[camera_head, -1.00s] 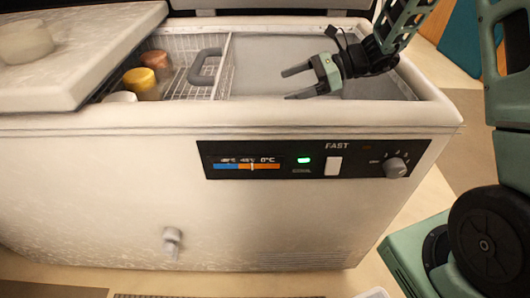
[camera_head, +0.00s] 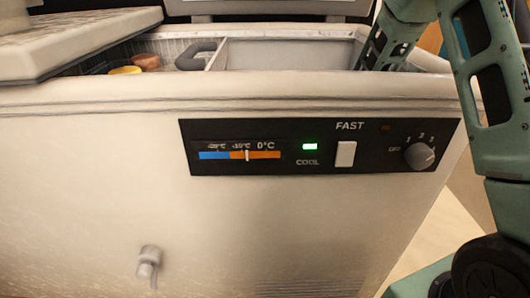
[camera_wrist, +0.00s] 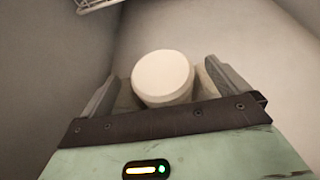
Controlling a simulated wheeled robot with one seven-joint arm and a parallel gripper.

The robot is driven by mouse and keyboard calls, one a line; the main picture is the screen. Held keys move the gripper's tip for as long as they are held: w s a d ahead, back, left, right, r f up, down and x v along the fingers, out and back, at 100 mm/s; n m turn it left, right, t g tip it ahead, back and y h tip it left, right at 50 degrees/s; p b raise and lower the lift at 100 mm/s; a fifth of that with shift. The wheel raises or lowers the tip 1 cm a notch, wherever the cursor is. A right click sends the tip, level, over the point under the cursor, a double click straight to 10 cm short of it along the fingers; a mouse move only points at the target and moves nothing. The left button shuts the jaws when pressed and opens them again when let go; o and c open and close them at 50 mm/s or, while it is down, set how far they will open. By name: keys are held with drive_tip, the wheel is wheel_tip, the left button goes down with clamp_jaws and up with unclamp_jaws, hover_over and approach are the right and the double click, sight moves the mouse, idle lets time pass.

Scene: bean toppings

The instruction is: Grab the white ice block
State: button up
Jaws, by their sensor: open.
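In the wrist view a white, round-topped block (camera_wrist: 162,77) lies near the bottom of the freezer compartment. My gripper (camera_wrist: 160,84) is open, with one finger on each side of the block. I cannot tell whether the fingers touch it. In the head view the block and my gripper are hidden behind the front wall of the chest freezer (camera_head: 110,200); only my arm shows, reaching down into the right side.
A yellow tub (camera_head: 125,70) and a brown tub (camera_head: 146,62) sit in the left part of the freezer. A grey handle (camera_head: 196,54) stands beside the white divider (camera_head: 217,55). A lid (camera_head: 80,40) covers the far left. Compartment walls are close around my gripper.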

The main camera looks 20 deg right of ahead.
drive_tip(key=shift+w+a+f+b, duration=0.2)
drive_tip(key=shift+a+f+b, duration=0.05)
drive_tip(key=shift+a+f, duration=0.25)
drive_tip(key=shift+w+a+f+b, duration=0.15)
drive_tip(key=shift+a+f+b, duration=0.1)
drive_tip(key=shift+a+f, duration=0.25)
drive_tip(key=shift+w+a, duration=0.1)
drive_tip(key=shift+a, duration=0.4)
drive_tip(key=shift+r, duration=0.1)
drive_tip(key=c, duration=1.3)
